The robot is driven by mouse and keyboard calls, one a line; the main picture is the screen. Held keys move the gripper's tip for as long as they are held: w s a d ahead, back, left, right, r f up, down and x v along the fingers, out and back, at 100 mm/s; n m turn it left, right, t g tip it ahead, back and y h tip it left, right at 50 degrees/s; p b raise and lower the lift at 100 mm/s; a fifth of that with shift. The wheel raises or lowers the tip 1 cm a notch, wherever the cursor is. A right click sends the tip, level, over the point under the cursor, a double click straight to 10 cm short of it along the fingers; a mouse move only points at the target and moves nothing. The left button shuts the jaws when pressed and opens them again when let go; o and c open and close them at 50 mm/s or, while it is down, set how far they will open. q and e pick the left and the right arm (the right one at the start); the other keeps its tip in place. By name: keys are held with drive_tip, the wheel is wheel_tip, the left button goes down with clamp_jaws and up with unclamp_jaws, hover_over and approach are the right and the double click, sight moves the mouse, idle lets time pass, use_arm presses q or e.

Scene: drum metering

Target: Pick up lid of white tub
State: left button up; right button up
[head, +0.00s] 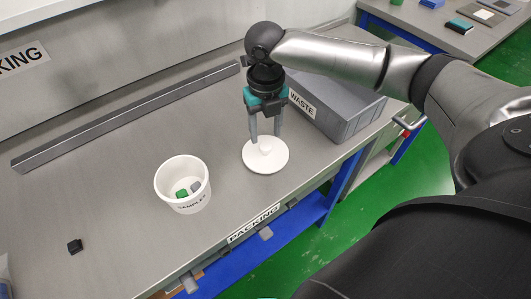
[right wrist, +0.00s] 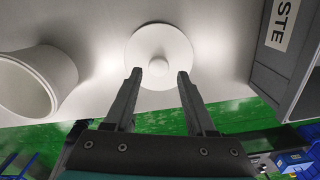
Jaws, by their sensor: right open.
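The white round lid (head: 265,160) lies flat on the steel table, knob up, to the right of the open white tub (head: 183,186) labelled SAMPLES. A green piece and a grey piece lie inside the tub. My right gripper (head: 265,140) points down at the lid with its fingertips near the knob. In the right wrist view the fingers (right wrist: 157,74) are apart and the lid (right wrist: 160,42) with its round knob shows just beyond the tips. I cannot tell whether a finger touches the lid. The tub (right wrist: 30,83) is at the left there. My left gripper is not in view.
A grey bin (head: 335,105) labelled WASTE stands close behind and right of my right gripper. A small black block (head: 74,246) lies at the left of the table. A long metal rail (head: 125,118) runs along the back. The table between the tub and the rail is clear.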

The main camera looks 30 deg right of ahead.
sight(265, 145)
wheel_tip(265, 145, down, 5)
drive_tip(key=shift+f+b, duration=0.1)
drive_tip(key=shift+b, duration=0.5)
clamp_jaws()
